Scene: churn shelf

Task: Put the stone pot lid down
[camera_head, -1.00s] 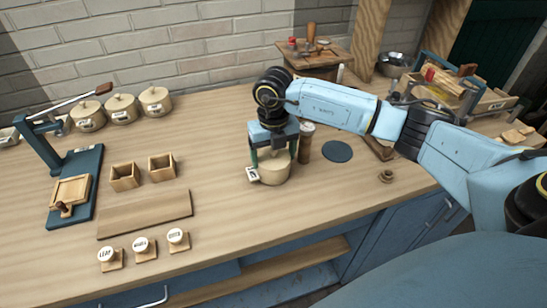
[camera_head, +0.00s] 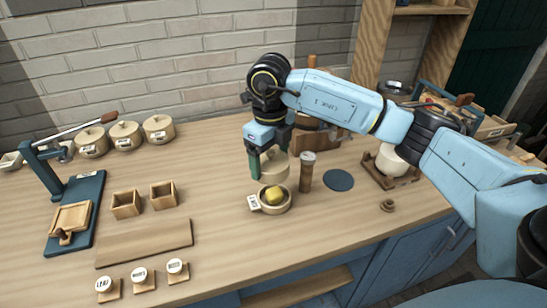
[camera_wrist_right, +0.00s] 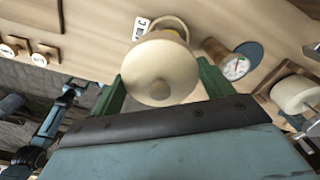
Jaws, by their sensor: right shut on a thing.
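My right gripper (camera_head: 271,158) is shut on the cream stone pot lid (camera_head: 276,170) and holds it in the air above the table. The open stone pot (camera_head: 286,206) stands below on the table, with a yellow lump (camera_head: 273,195) inside and a small label at its left side. In the right wrist view, the lid (camera_wrist_right: 142,72) sits between the green fingers, its round knob towards the camera. It covers much of the pot (camera_wrist_right: 172,22) behind it. My left gripper is not seen in the head view.
A brown cylinder with a dial top (camera_head: 307,175) stands close right of the pot. A dark blue round mat (camera_head: 339,180) lies bare farther right. A wooden board (camera_head: 145,243) and two small boxes (camera_head: 163,195) are left. Table around the pot's left is clear.

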